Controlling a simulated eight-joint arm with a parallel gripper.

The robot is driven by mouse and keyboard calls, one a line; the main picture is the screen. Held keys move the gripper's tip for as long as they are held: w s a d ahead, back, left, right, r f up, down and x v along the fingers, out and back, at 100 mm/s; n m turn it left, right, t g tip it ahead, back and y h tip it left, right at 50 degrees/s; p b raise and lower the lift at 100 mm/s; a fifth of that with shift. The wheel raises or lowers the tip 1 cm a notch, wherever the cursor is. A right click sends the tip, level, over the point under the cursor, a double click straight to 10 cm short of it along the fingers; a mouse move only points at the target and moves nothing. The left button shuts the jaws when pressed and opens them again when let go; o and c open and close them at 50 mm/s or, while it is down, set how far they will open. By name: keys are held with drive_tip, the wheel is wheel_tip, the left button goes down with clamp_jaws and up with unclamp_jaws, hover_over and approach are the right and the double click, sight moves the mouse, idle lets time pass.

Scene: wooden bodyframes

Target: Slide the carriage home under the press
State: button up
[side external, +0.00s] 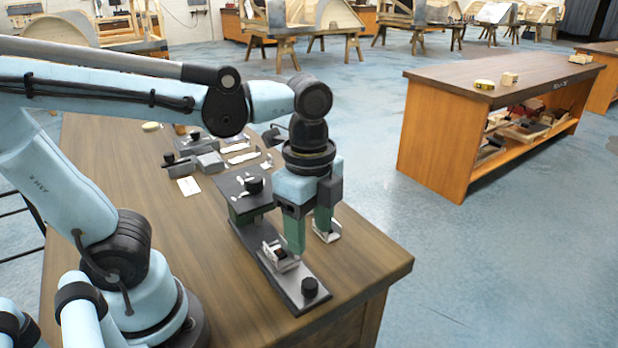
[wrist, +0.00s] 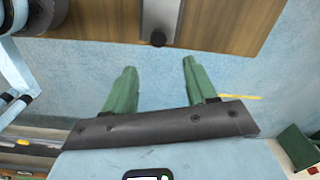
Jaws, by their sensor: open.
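The press (side external: 232,188) is a dark top plate with a black knob over a green block, at the back end of a long grey base plate (side external: 304,272). The carriage (side external: 280,258), a small silver piece with a dark middle, sits on the base plate in front of the press and apart from it. My gripper (side external: 309,240) points down, open, with green fingers. One fingertip overlaps the carriage's edge in the side view; contact cannot be told. In the wrist view, my gripper (wrist: 159,64) shows nothing between its fingers. The base plate's end (wrist: 160,15) shows there.
A black knob (side external: 310,287) stands at the base plate's front end. A small white bracket (side external: 327,233) is beside my far finger. Grey blocks (side external: 208,163) and small parts lie behind the press. The table (side external: 160,250) is clear left of the base plate.

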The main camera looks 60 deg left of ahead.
sight(309, 282)
drive_tip(key=shift+f, duration=5.95)
clamp_jaws()
